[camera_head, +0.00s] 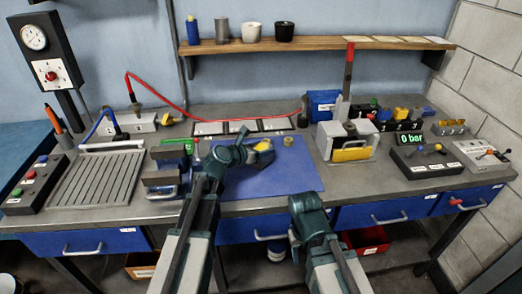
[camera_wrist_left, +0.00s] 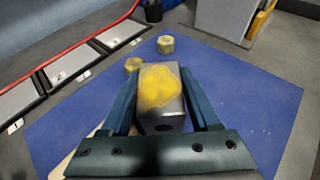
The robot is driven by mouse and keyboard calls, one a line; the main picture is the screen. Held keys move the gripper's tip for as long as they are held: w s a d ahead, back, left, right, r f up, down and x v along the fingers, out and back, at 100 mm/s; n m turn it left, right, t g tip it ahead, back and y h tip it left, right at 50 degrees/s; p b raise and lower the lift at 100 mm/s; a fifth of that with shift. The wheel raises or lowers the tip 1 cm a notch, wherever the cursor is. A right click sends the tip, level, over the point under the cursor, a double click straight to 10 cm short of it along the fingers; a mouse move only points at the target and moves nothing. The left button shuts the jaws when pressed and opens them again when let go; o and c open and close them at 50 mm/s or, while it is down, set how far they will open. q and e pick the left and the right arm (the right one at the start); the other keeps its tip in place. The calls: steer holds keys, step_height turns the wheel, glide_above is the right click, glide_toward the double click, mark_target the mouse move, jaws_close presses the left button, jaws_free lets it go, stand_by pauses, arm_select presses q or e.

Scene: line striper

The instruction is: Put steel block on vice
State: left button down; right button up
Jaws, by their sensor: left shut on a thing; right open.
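A grey steel block with a yellow patch on top (camera_wrist_left: 160,88) is between the fingers of my left gripper (camera_wrist_left: 158,100), which is shut on it above the blue mat (camera_wrist_left: 235,90). In the head view my left gripper (camera_head: 252,153) is over the mat, with the block's yellow patch (camera_head: 263,146) showing at its tip. What looks like the vice, a blue and grey device (camera_head: 161,178), stands left of the mat, left of my left gripper. My right gripper (camera_head: 305,203) is open and empty at the bench's front edge; its fingers are hard to make out.
Small brass-coloured hex pieces (camera_wrist_left: 165,44) (camera_wrist_left: 133,65) lie on the mat beyond the block. A grey machine with a yellow part (camera_head: 349,144) stands right of the mat. A slotted plate (camera_head: 98,178) lies at left. The mat's right part is clear.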

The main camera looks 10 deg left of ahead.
arm_select(q)
steer(key=shift+f, duration=0.1)
steer(key=shift+c, duration=0.6)
jaws_free()
steer(key=p+v, duration=0.4)
steer(key=v, duration=0.6)
steer(key=shift+s+a+r, duration=0.2)
steer(key=shift+s, duration=0.05)
steer(key=shift+s+a+r+p, duration=0.2)
steer(key=shift+s+a+p, duration=0.15)
steer(key=shift+s, duration=0.2)
